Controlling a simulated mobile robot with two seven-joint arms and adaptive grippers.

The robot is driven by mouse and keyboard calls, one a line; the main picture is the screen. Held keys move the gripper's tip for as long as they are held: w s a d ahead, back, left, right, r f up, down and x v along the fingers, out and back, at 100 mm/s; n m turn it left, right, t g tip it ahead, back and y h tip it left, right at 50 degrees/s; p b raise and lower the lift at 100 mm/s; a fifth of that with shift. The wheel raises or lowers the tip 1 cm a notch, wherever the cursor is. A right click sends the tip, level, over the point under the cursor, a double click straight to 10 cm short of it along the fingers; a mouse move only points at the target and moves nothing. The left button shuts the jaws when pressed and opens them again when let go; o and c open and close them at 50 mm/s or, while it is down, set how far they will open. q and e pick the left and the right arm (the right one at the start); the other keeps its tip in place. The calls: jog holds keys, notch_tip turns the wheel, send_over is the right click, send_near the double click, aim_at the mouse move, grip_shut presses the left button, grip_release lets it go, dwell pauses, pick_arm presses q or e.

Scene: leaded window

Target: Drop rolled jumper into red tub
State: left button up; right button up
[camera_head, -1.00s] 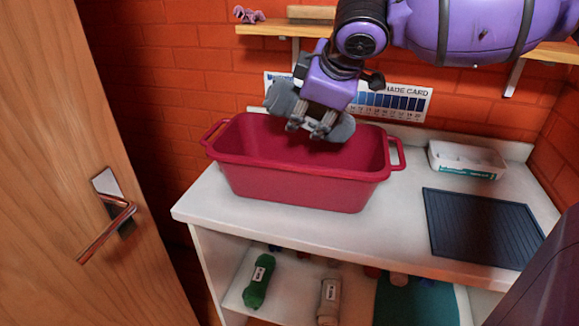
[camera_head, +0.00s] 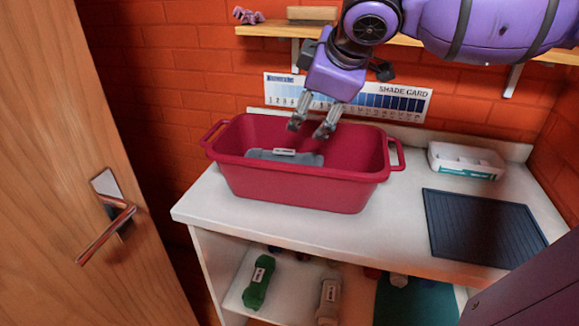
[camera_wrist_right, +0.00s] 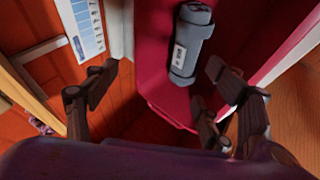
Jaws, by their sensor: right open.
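The red tub (camera_head: 295,185) stands on the white counter, its two handles at left and right. The rolled jumper (camera_head: 265,156), grey-blue with a white label, lies inside the tub, its lower part hidden by the front wall. In the right wrist view the rolled jumper (camera_wrist_right: 190,45) lies in the red tub (camera_wrist_right: 155,85), apart from the fingers. My right gripper (camera_head: 312,130) is open and empty above the tub's opening, over the jumper's right side; its spread fingers also show in the right wrist view (camera_wrist_right: 150,105). My left gripper is not in view.
A dark ridged mat (camera_head: 485,228) and a white box (camera_head: 467,160) sit on the counter (camera_head: 405,190) at right. A wooden shelf (camera_head: 270,29) is behind my arm. Green (camera_head: 258,282) and beige (camera_head: 328,300) rolls lie below. A wooden door (camera_head: 60,200) is at left.

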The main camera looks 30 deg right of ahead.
jog(key=v, duration=0.9)
dwell(0.4)
